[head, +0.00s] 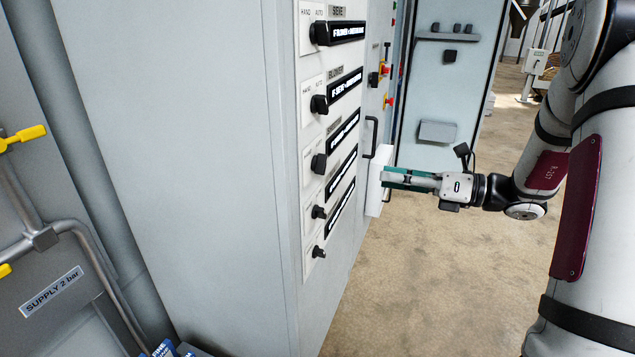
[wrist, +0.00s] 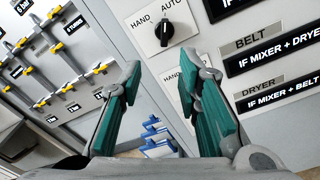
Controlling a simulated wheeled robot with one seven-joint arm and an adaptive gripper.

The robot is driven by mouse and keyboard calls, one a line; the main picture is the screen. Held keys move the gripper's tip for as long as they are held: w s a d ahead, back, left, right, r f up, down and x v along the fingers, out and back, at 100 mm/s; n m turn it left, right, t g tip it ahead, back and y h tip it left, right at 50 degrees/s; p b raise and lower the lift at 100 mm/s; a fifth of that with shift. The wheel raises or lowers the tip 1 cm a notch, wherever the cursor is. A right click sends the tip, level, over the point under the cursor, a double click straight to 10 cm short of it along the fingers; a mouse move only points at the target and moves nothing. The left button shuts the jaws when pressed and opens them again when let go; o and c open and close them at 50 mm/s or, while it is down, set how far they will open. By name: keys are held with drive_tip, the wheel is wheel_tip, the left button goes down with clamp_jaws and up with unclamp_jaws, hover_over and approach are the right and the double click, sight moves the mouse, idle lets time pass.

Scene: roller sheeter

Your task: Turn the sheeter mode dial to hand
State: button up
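In the head view a column of black dials with HAND and AUTO marks runs down a grey cabinet (head: 230,160). The third dial (head: 319,164) sits by a label that starts with S, the rest unreadable. In the wrist view one dial (wrist: 164,33) shows between HAND and AUTO, above the BELT row; its name label is out of frame and its setting is unclear. My gripper (wrist: 166,75) is open and empty, its teal fingers apart, below that dial in the picture. In the head view my gripper (head: 388,178) is right of the dial column.
Below, a second dial is mostly hidden by the right finger. A black handle (head: 371,137) and red-yellow switches (head: 386,71) are beside the dials. Yellow-handled valves (head: 24,138) are at the left. The floor (head: 440,270) right of the cabinet is clear.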

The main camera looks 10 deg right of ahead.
drive_tip(key=b, duration=0.1)
approach(320, 164)
drive_tip(key=x, duration=0.7)
drive_tip(key=shift+w+f+m, duration=0.25)
drive_tip(key=shift+m, duration=0.05)
clamp_jaws()
